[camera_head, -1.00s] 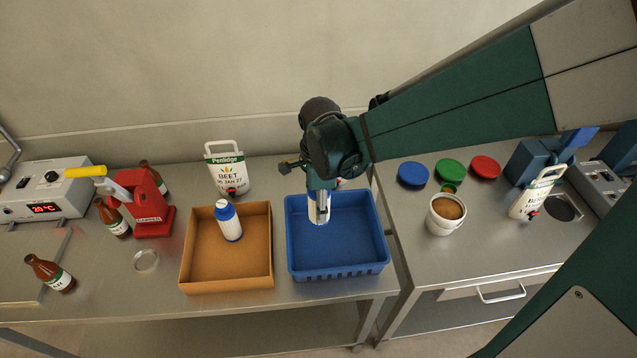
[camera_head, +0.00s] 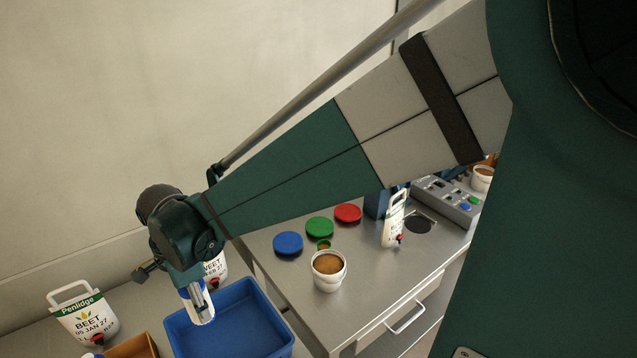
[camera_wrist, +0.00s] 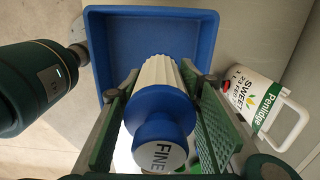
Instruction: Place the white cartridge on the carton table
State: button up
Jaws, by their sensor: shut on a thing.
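My gripper (camera_head: 200,305) is shut on a white cartridge, seen in the wrist view with a ribbed white body (camera_wrist: 157,72) and a blue cap marked "FINE" (camera_wrist: 160,115). The green finger pads lie along both its sides. In the head view the held cartridge (camera_head: 206,317) hangs at the back left part of the blue crate (camera_head: 240,340). I cannot tell whether its far end touches the crate floor. A second white and blue item (camera_head: 92,355) barely shows at the bottom edge, by the brown carton (camera_head: 133,347).
Two white Penlidge pouches stand behind: one at left (camera_head: 85,318), one close behind the gripper (camera_head: 216,268). The right table (camera_head: 300,240) holds a cup of brown contents (camera_head: 329,270), blue, green and red lids (camera_head: 318,228), and another pouch (camera_head: 394,222). My arm hides much of the right side.

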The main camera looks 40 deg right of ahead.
jog(key=d+m, duration=0.4)
jog(key=d, duration=0.7)
jog(key=m+p, duration=0.1)
jog(key=m, duration=1.1)
send_over(351, 306)
jog(key=shift+f, duration=2.8)
jog(key=shift+s, duration=0.1)
jog(key=shift+f+b, duration=0.35)
jog(key=shift+f, duration=2.55)
jog(key=shift+f+b, duration=0.3)
jog(key=shift+f, duration=1.8)
jog(key=shift+f, duration=0.15)
